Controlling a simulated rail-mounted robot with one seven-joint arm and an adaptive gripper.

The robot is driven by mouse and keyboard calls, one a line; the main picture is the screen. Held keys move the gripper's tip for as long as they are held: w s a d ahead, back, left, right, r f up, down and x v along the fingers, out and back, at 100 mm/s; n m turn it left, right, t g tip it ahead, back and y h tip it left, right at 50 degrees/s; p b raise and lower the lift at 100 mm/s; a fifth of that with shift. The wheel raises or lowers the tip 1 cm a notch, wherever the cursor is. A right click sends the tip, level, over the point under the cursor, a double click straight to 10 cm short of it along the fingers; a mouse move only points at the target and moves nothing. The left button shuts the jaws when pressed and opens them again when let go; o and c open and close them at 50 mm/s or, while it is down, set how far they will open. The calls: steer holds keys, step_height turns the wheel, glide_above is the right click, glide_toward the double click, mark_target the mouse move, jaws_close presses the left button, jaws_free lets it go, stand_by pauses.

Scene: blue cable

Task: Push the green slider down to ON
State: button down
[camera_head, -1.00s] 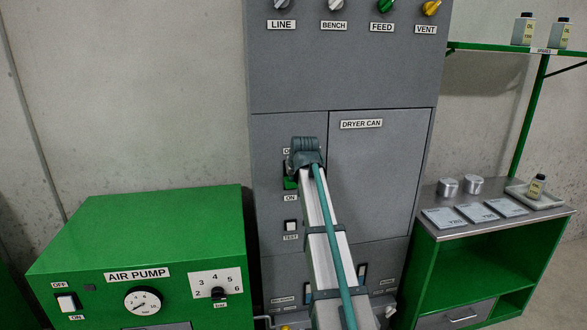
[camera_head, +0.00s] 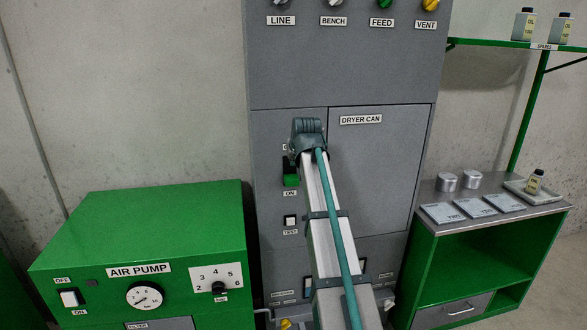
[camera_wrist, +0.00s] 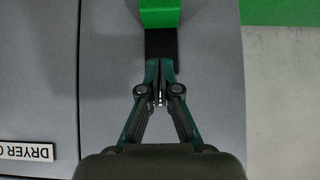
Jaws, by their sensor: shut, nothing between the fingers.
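The green slider (camera_head: 291,181) sits at the lower end of its black slot (camera_head: 289,164), just above the ON label (camera_head: 290,193) on the grey cabinet. The OFF label above is mostly hidden by my arm. In the wrist view, which is upside down, the slider (camera_wrist: 160,12) is at the top edge, with the bare black slot (camera_wrist: 161,45) below it. My gripper (camera_wrist: 159,65) is shut and empty, its fingertips over the bare slot, apart from the slider. Whether the tips touch the panel I cannot tell. In the head view the fingers are hidden.
A TEST switch (camera_head: 290,220) is below the slider. The DRYER CAN door (camera_head: 375,180) is to the right. A green air pump (camera_head: 150,230) stands at the left, a bench (camera_head: 440,207) at the right. Knobs (camera_head: 333,4) line the cabinet top.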

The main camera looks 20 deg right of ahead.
steer(key=v, duration=0.6)
steer(key=shift+s+r+b, duration=0.25)
steer(key=shift+r+b, duration=0.05)
steer(key=shift+b, duration=0.15)
steer(key=shift+a, duration=0.1)
